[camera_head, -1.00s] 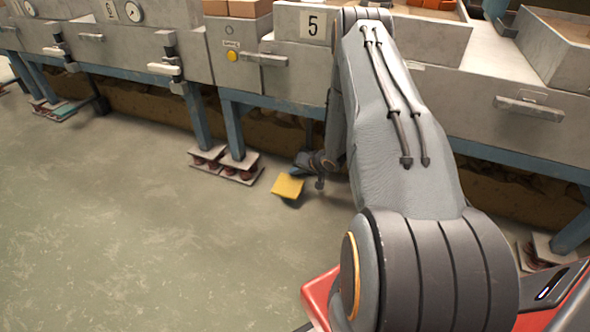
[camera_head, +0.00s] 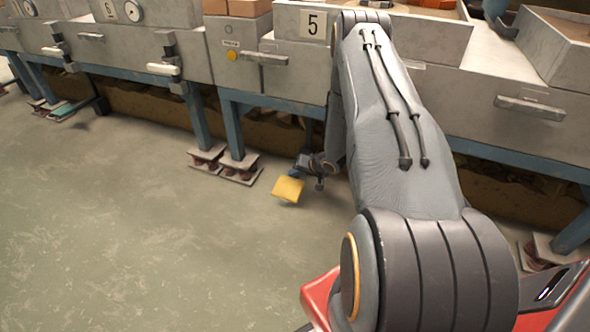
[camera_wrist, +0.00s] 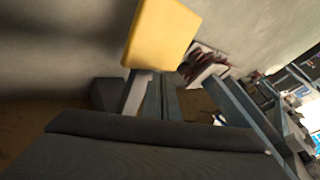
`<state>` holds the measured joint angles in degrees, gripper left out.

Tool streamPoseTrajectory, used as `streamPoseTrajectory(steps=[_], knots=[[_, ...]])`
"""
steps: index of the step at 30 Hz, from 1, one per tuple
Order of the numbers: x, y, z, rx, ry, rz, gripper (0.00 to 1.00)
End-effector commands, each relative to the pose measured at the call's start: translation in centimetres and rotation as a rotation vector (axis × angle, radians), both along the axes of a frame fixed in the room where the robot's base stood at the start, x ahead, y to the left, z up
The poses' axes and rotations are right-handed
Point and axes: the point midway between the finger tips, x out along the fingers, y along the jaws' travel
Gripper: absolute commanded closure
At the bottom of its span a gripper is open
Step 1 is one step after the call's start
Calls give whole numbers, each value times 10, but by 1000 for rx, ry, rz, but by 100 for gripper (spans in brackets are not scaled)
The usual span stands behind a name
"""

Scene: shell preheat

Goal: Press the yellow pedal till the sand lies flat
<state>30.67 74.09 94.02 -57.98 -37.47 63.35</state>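The yellow pedal (camera_head: 288,190) is a square plate low over the floor, in front of the bench marked 5. It fills the upper middle of the wrist view (camera_wrist: 160,34), tilted there. The end of my arm (camera_head: 318,168) is low beside and just behind the pedal, partly hidden by my own forearm. Dark and grey-blue parts below the pedal in the wrist view do not clearly show my fingers. I cannot tell whether they touch the pedal. An open box (camera_head: 426,22) behind my arm holds brown material; whether it is flat sand is unclear.
The bench's blue leg (camera_head: 234,130) stands left of the pedal on a footed base (camera_head: 241,168). Long grey cabinets (camera_head: 510,85) line the back, with a dark recess under them. A yellow button (camera_head: 232,55) is on the cabinet front. The floor at left is clear.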

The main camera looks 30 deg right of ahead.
Motion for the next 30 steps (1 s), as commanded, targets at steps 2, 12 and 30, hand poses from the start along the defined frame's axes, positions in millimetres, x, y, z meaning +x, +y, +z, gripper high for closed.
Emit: streamPoseTrajectory(steps=[2,12,30], knots=[[-5,5,-6,4,12,5,100],[-6,5,-4,4,14,5,100],[-6,3,29,4,13,5,100]])
